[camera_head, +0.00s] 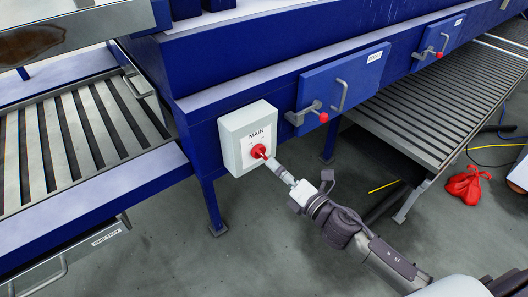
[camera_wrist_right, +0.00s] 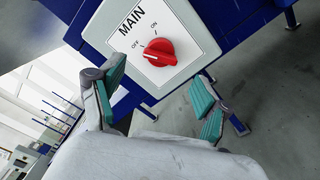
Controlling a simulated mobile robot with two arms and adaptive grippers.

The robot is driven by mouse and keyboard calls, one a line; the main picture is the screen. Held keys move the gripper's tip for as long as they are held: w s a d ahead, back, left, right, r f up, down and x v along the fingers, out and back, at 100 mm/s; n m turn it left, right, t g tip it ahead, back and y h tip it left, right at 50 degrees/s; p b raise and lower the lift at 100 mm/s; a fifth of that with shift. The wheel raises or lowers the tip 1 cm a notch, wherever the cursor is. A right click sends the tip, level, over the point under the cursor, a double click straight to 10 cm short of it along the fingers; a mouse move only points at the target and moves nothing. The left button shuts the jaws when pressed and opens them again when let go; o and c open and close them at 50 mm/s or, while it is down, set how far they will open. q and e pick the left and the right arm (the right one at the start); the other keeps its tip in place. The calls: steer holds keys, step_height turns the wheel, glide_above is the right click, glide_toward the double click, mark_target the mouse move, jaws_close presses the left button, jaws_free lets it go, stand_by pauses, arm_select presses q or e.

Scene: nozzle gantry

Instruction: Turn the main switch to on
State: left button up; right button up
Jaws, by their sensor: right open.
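The main switch is a red rotary knob (camera_wrist_right: 159,51) on a pale box (camera_head: 237,150) labelled MAIN, fixed to the blue frame. The ON and OFF labels sit above and to the left of the knob in the right wrist view. The knob's white mark points left, nearer OFF than ON. My right gripper (camera_wrist_right: 158,88) is open, its two green-padded fingers apart on either side below the knob, with nothing between them. In the head view the right gripper (camera_head: 276,167) is close in front of the red knob; contact cannot be told. My left gripper is not in view.
Blue doors with red-tipped handles (camera_head: 323,117) are right of the box. A slatted conveyor (camera_head: 445,105) runs at the right, another slatted bed (camera_head: 75,135) at the left. A red cloth-like item (camera_head: 466,186) and cables lie on the grey floor (camera_head: 270,250).

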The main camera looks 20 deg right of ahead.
mark_target(264, 157)
steer(key=p+x, duration=0.1)
steer(key=x, duration=0.5)
steer(key=shift+w, duration=0.3)
steer(key=c, duration=1.2)
steer(key=shift+o, duration=0.2)
steer(key=m+p, duration=0.1)
steer(key=m, duration=0.4)
steer(key=shift+m, duration=0.3)
steer(key=m+p, duration=0.2)
steer(key=m, duration=0.4)
steer(key=shift+f, duration=0.1)
steer(key=shift+m, duration=0.3)
